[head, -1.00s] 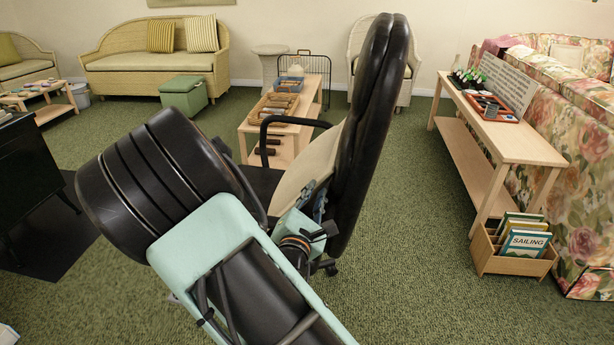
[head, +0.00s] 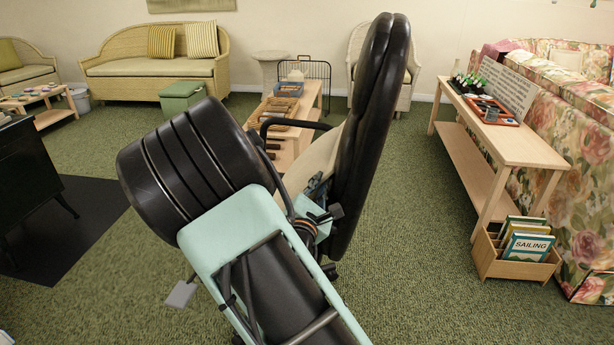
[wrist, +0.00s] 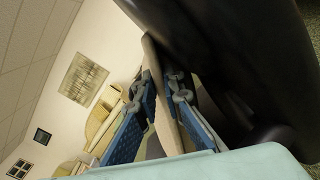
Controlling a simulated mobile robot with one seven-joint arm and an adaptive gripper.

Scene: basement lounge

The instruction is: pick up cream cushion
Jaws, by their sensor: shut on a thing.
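The cream cushion (head: 312,168) stands tilted on the black office chair (head: 372,130), close against the inner side of its backrest. My gripper (head: 322,200) is low at the cushion's near edge, partly hidden by my own arm. In the wrist view, the two blue fingers of my gripper (wrist: 163,88) are on either side of the thin cushion edge (wrist: 166,108) and are shut on it. The dark chair back (wrist: 205,60) is close beside the right finger. My arm hides the cushion's lower part and most of the seat in the head view.
The chair's black armrest (head: 295,123) is just beyond the cushion. A low wooden table (head: 308,105) with trays stands behind the chair. A long wooden bench table (head: 520,145) and a book box (head: 515,265) are on the right. Green carpet between is clear.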

